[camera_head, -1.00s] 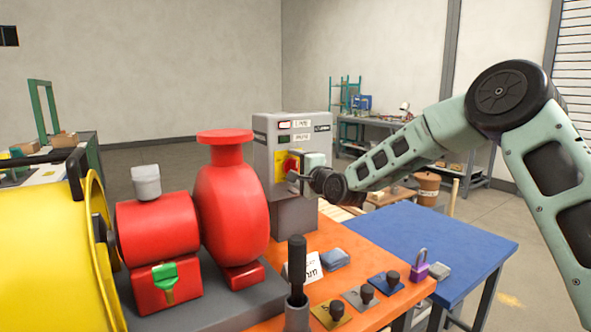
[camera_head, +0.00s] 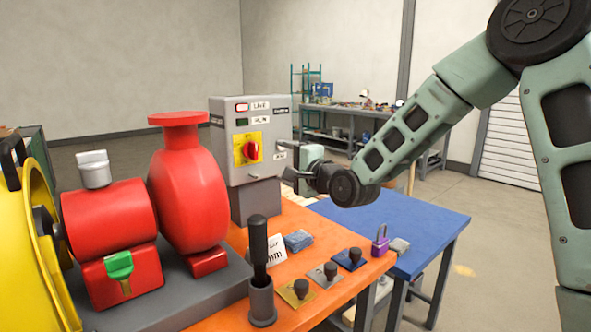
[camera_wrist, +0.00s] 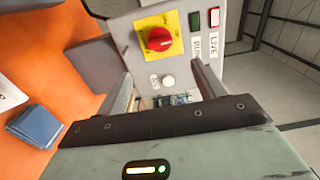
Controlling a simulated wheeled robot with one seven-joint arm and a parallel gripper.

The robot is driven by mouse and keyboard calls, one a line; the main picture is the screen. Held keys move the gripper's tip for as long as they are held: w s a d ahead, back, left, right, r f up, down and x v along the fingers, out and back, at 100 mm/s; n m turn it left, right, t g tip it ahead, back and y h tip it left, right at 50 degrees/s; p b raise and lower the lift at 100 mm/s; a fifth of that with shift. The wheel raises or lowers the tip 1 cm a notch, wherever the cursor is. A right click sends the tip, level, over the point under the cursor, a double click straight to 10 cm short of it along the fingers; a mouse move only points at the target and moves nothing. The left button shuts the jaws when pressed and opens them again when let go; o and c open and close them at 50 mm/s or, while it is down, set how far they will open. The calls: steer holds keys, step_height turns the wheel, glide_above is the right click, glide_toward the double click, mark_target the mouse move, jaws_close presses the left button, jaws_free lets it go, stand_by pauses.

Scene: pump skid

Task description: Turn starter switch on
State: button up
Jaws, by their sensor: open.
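The grey starter box (camera_head: 222,163) stands at the back of the orange skid top. Its red rotary switch (camera_head: 250,148) sits on a yellow plate (camera_head: 240,139), and both show at the top of the wrist view (camera_wrist: 158,38). I cannot tell the switch's position surely. My gripper (camera_head: 291,176) is just right of the switch and apart from it. Its fingers (camera_wrist: 165,88) are spread with nothing held. The LIVE lamp (camera_head: 242,107) looks bright in a red frame; the RUN lamp (camera_head: 242,121) is dark green.
A red pump (camera_head: 187,190) and yellow housing (camera_head: 30,260) fill the left. A dark upright handle (camera_head: 258,245), several knobbed plates and a purple padlock (camera_head: 380,246) stand along the front. A blue table (camera_head: 415,225) at right is mostly clear.

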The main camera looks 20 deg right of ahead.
steer(key=v, duration=0.3)
steer(key=shift+s+d, duration=0.15)
steer(key=shift+s, duration=0.2)
